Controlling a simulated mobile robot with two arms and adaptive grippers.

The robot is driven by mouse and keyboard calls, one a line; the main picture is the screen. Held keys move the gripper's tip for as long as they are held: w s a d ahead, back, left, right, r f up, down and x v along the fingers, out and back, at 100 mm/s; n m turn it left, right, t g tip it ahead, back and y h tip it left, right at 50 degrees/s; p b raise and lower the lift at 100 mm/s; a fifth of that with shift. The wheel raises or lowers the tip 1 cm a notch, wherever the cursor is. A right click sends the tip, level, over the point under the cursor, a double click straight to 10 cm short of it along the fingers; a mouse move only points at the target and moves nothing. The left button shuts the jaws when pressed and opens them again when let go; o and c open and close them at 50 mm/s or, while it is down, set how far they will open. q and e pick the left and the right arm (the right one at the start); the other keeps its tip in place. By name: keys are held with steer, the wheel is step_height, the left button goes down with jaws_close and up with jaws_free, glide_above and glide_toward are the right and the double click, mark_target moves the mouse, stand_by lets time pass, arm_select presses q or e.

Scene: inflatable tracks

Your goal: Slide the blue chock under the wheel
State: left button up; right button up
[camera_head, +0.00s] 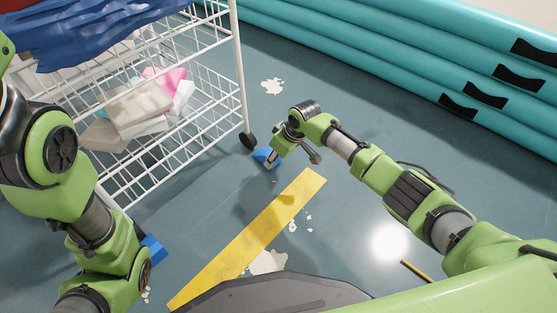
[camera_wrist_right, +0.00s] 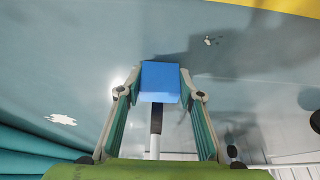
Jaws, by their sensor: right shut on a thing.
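The blue chock (camera_head: 265,157) is held by my right gripper (camera_head: 281,159) near the cart's front corner wheel (camera_head: 249,141). The chock is low at the floor; I cannot tell whether it touches the floor or the wheel. In the right wrist view, the blue chock (camera_wrist_right: 160,82) sits between the two fingertips of the right gripper (camera_wrist_right: 159,88). A dark piece, seemingly the wheel (camera_wrist_right: 156,118), and a white post show just beyond it. My left arm is at the left of the head view, but its gripper is not visible.
A white wire cart (camera_head: 240,70) holds boxes (camera_head: 138,108) and a blue cloth (camera_head: 75,35). Another blue block (camera_head: 153,249) lies beside my left arm. Teal inflatable tubes (camera_head: 400,45) line the back right. A yellow floor strip (camera_head: 250,238) and white splotches lie on open floor.

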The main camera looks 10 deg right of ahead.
steer(key=shift+w+a+b, duration=0.3)
steer(key=shift+w+a, duration=0.25)
steer(key=shift+w, duration=0.15)
steer(key=o, duration=1.3)
steer(key=shift+r, duration=0.1)
